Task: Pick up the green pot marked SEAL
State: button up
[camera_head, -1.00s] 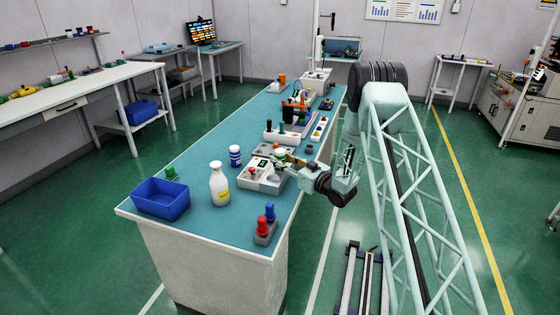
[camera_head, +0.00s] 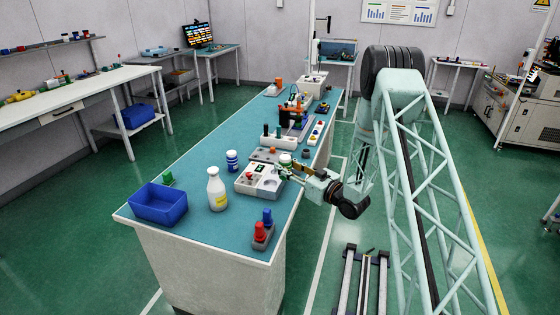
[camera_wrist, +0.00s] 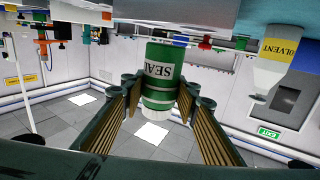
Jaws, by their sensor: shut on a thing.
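The green pot marked SEAL (camera_wrist: 158,75) is between the two fingers of my gripper (camera_wrist: 160,97) in the wrist view. Its white label reads upside down there. My gripper is shut on the pot, with one finger on each side. In the head view the pot (camera_head: 285,159) looks small, at the end of my gripper (camera_head: 287,170), over the right side of the bench near the white tray (camera_head: 244,188). The tray has round recesses, and one red-topped item shows in it.
A white bottle (camera_head: 216,190) with a yellow label, marked SOLVENT in the wrist view (camera_wrist: 275,62), stands left of the tray. A blue-and-white pot (camera_head: 232,161), a blue bin (camera_head: 158,205) and a grey holder (camera_head: 264,236) with red and blue items are nearby. Fixtures crowd the bench behind.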

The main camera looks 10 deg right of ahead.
jog(key=s+d, duration=0.1)
jog(key=s, duration=0.6)
jog(key=shift+d+r, duration=0.15)
jog(key=shift+r, duration=0.2)
jog(key=shift+r, duration=0.1)
